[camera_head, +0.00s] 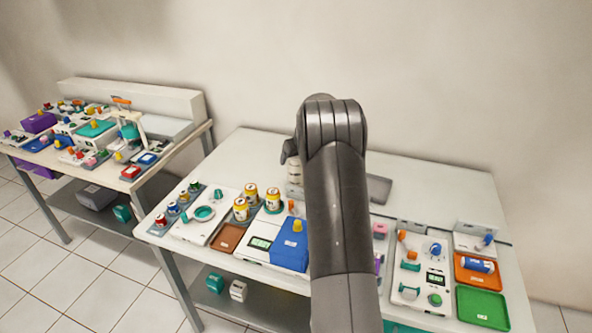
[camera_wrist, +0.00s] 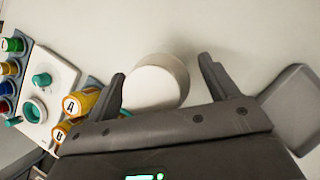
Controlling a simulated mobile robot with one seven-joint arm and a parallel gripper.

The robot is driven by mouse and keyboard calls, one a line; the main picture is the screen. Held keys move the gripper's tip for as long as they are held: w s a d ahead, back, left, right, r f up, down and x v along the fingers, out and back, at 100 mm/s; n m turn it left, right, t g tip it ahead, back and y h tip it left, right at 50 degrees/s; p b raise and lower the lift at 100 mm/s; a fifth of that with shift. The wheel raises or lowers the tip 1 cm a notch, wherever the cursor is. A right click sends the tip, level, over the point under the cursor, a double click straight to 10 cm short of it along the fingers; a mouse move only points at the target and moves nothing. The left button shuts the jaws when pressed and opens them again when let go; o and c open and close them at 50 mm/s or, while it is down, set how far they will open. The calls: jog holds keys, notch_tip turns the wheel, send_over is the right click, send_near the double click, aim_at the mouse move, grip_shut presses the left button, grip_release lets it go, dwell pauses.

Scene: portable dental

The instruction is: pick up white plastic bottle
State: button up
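The white plastic bottle (camera_wrist: 152,90) shows in the wrist view as a pale round cylinder, seen from above, between my gripper's two fingers. In the head view a part of the white bottle (camera_head: 294,172) shows at the left edge of my arm, standing on the table; the rest is hidden behind the arm. My gripper (camera_wrist: 161,70) is open, with one dark finger on each side of the bottle and a visible gap on the right. I cannot tell whether the left finger touches it. In the head view my gripper is mostly hidden by the arm.
Yellow-capped jars (camera_head: 251,192) and a blue box (camera_head: 289,246) stand left of my arm. A grey tray (camera_wrist: 294,108) lies right of the gripper. Devices and a green tray (camera_head: 482,308) fill the table's right. The table's back strip is mostly bare. A second cluttered table (camera_head: 170,147) stands left.

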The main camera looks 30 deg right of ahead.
grip_shut()
dwell(0.7)
